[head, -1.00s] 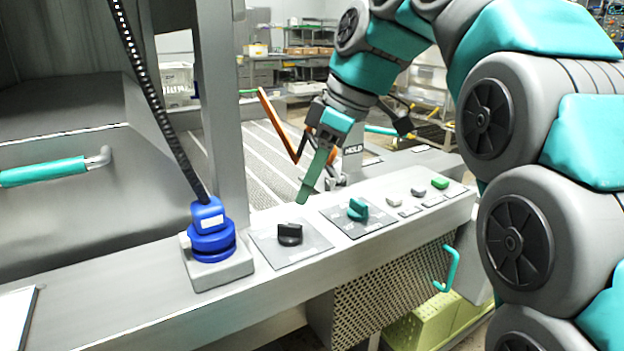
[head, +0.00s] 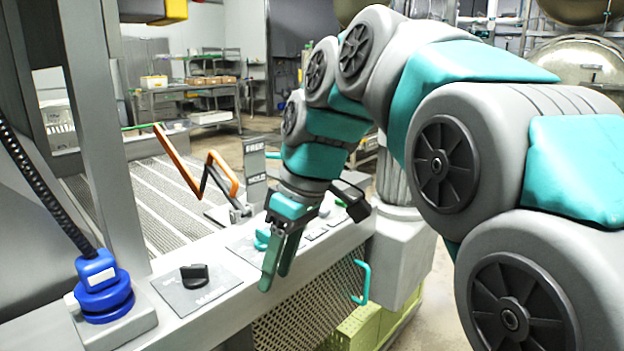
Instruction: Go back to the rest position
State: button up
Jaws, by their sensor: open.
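My gripper (head: 276,271) is in the middle of the head view, pointing down in front of the grey control panel's front edge. Its two green fingers are a little apart, with nothing seen between them. My arm reaches in from the right. The black knob (head: 194,276) on its square plate is to the left of the fingers, apart from them. The teal knob (head: 262,238) is partly hidden behind my gripper.
A blue connector (head: 102,285) with a black cable stands on the panel at left. An orange-handled lever (head: 222,172) rises behind the panel. Shelves stand far back.

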jog(key=s+d+f+m+g+h, duration=0.1)
jog(key=s+d+f+m+h, duration=0.2)
jog(key=s+d+f+m, duration=0.9)
jog(key=s+d+f, duration=0.8)
jog(key=s+f, duration=0.1)
jog(key=f, duration=0.1)
jog(key=shift+s+d+g, duration=0.25)
jog(key=shift+s+g, duration=0.05)
jog(key=shift+s, duration=0.1)
